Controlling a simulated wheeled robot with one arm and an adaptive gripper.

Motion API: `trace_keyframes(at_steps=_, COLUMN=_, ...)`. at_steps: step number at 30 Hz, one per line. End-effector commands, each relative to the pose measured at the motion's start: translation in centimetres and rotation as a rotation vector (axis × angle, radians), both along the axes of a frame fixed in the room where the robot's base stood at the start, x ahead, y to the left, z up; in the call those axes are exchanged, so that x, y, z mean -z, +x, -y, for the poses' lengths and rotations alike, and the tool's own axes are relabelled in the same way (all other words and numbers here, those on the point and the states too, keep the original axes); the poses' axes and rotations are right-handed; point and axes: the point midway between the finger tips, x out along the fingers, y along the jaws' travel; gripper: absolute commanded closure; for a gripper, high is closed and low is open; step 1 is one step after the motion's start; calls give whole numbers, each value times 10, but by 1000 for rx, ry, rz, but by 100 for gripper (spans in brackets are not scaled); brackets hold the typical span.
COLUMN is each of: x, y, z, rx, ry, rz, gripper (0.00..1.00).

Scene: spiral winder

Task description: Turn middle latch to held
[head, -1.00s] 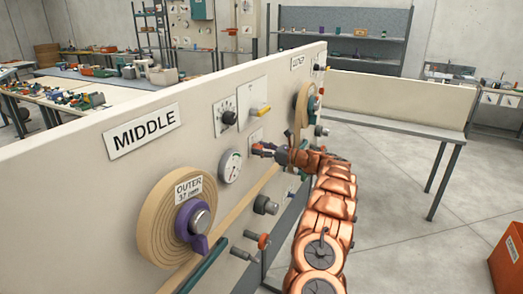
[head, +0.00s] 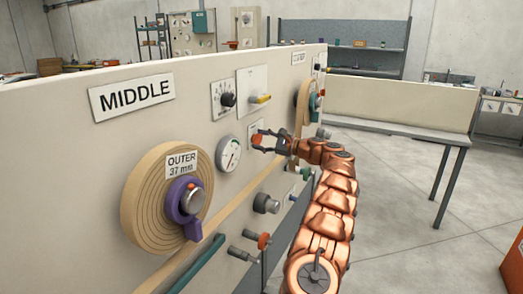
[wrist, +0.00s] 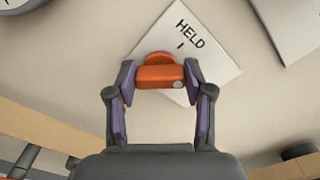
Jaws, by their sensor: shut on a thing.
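The orange middle latch (wrist: 158,77) is a small block with a rounded back and a pale dot near its right end. It sits over the lower left of a white plate (wrist: 215,68) marked HELD, with a short tick under the word. The plate looks tilted in the wrist view. My gripper (wrist: 160,74) has one finger against each end of the latch and is shut on it. In the head view my gripper (head: 262,138) is at the panel, right of the gauge, with the orange latch between its fingers. Where the latch points against the tick is unclear.
Knobs (head: 266,204) project below my gripper. A grey bench (head: 400,133) stands right; the floor between is clear.

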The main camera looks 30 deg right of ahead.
Motion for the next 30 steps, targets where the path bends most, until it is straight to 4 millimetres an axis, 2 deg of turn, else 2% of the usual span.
trace_keyframes(at_steps=1, x=6, y=0, z=0, rx=1, ry=-41, rz=24, gripper=83)
trace_keyframes(at_steps=18, x=5, y=0, z=-1, rx=0, ry=-486, rz=292, gripper=83)
trace_keyframes(at_steps=30, x=3, y=-1, z=-2, rx=-1, ry=-668, rz=402, gripper=83)
